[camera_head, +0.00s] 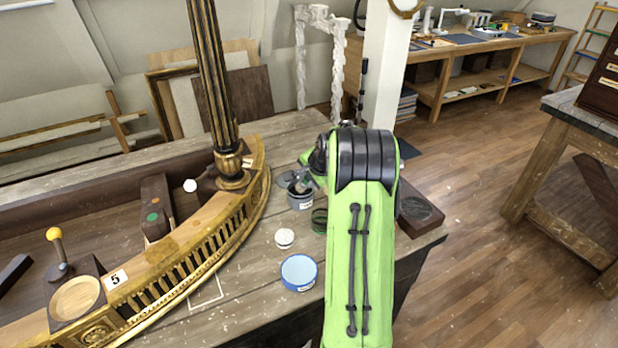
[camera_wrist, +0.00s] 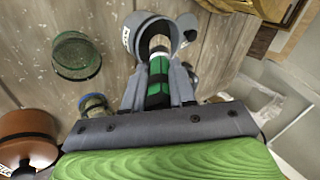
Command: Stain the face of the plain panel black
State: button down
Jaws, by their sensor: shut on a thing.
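My gripper (camera_head: 306,178) is at the end of the green arm, above the worktable. In the wrist view its grey fingers (camera_wrist: 158,88) are shut on a brush-like tool with a green and black handle (camera_wrist: 158,68). The tool's far end points into an open grey tin (camera_wrist: 152,22), and its tip is hidden there. The same labelled grey tin (camera_head: 300,201) stands directly below my gripper in the head view. I cannot tell for certain which piece is the plain panel. A dark flat block with an oval mark (camera_head: 422,209) lies right of my arm, partly hidden.
The curved gilt console (camera_head: 205,235) with its fluted column (camera_head: 213,80) fills the left. Bare tabletop lies around the white outline (camera_head: 207,296).

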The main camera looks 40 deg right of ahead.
jog(key=shift+f+b, duration=0.35)
jog(key=shift+f, duration=0.2)
dwell(1.0)
jog(key=shift+r, duration=0.15)
notch_tip(320, 180, up, 7)
jog(key=p, duration=0.5)
jog(key=shift+p, duration=0.3)
dwell(0.6)
